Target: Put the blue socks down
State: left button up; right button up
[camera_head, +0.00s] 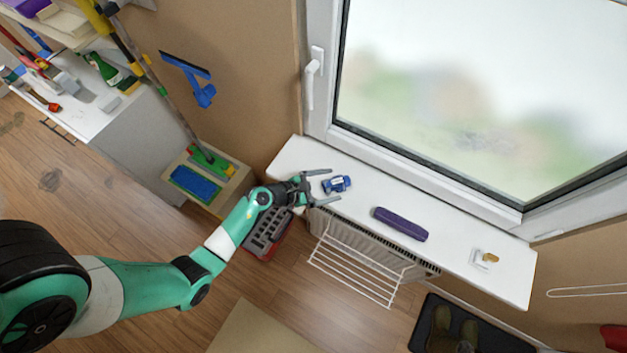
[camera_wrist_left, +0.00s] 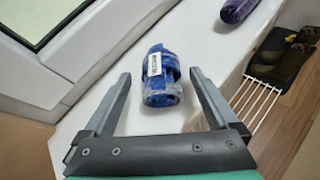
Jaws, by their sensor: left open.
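The blue socks (camera_head: 337,184) are a small rolled bundle with a white label, lying on the white windowsill (camera_head: 455,263) near its left end. They also show in the left wrist view (camera_wrist_left: 161,76), upper middle, resting on the sill. My left gripper (camera_head: 334,186) is open at the sill, its fingers spread on either side of the near end of the socks. In the left wrist view the left gripper (camera_wrist_left: 160,90) shows a gap between each finger and the socks. My right gripper is not in view.
A purple rolled item (camera_head: 400,224) lies further right on the sill, and a small white dish (camera_head: 486,259) beyond it. A white drying rack (camera_head: 355,262) and radiator are below the sill. The window (camera_head: 480,100) stands behind. The sill between these items is clear.

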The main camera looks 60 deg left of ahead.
pick_arm(q)
jog(key=p+v, duration=0.1)
jog(key=v, duration=0.9)
jog(key=shift+s, duration=0.15)
jog(key=shift+d, duration=0.1)
